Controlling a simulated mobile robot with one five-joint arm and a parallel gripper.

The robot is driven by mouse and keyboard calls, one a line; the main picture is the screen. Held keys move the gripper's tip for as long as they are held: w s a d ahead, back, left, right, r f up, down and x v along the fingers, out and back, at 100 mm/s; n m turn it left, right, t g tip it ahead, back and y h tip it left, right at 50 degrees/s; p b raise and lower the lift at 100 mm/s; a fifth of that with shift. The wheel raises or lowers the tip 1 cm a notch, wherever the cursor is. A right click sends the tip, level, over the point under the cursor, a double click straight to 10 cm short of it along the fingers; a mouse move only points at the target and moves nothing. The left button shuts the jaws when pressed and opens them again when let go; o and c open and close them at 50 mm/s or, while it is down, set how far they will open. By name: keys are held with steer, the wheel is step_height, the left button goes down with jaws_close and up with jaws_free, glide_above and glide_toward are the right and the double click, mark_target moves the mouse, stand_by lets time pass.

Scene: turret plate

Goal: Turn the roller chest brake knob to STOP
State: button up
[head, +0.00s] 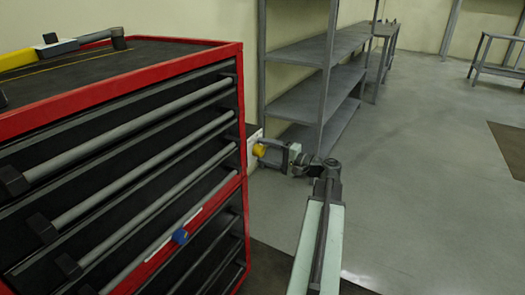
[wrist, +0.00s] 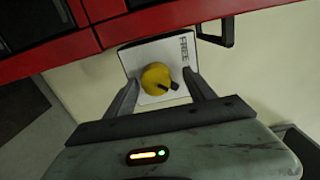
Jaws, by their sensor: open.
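The yellow brake knob (wrist: 155,76) sits on a white plate (wrist: 134,60) on the side of the red and black roller chest (wrist: 45,62). The plate reads FREE along its right part in the wrist view; I see no STOP lettering. A dark pointer on the knob points to the lower right. My gripper (wrist: 160,80) is open, with one finger on each side of the knob; whether they touch it I cannot tell. In the head view the knob (head: 259,150) shows at the chest's right side, with my gripper (head: 270,150) at it.
A blue piece (head: 180,236) sits on the chest's front rail. A yellow-handled tool (head: 40,52) lies on top. A grey shelf unit (head: 310,95) stands behind my gripper. The floor (head: 430,160) to the right is clear.

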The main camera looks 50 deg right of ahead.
steer(key=v, duration=0.7)
steer(key=shift+r, duration=0.25)
steer(key=shift+s, duration=0.1)
